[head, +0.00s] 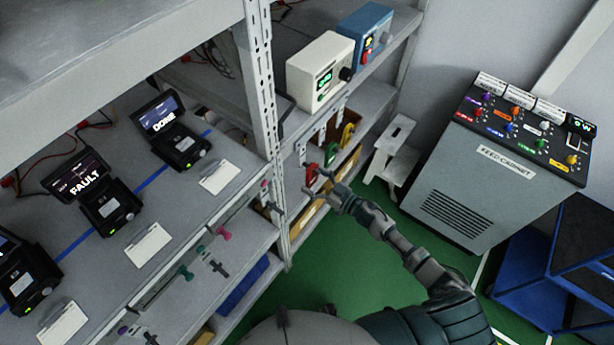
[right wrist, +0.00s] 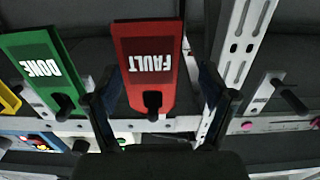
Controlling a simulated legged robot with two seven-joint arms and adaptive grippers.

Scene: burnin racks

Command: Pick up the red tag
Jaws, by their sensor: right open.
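The red tag (right wrist: 151,62) reads FAULT, upside down in the right wrist view, and hangs from a dark peg. In the head view the red tag (head: 310,175) hangs at the front of the right-hand shelf unit. My right gripper (head: 322,187) is open, close in front of it. In the right wrist view the fingers of my right gripper (right wrist: 160,105) stand on either side of the tag's peg end, with gaps between them and the tag. My left gripper is not in view.
A green DONE tag (right wrist: 42,72) hangs beside the red one, with a yellow tag (head: 347,135) further along. A perforated metal upright (right wrist: 243,45) stands close on the other side. A white step stool (head: 396,150) and a grey cabinet (head: 455,190) stand to the right.

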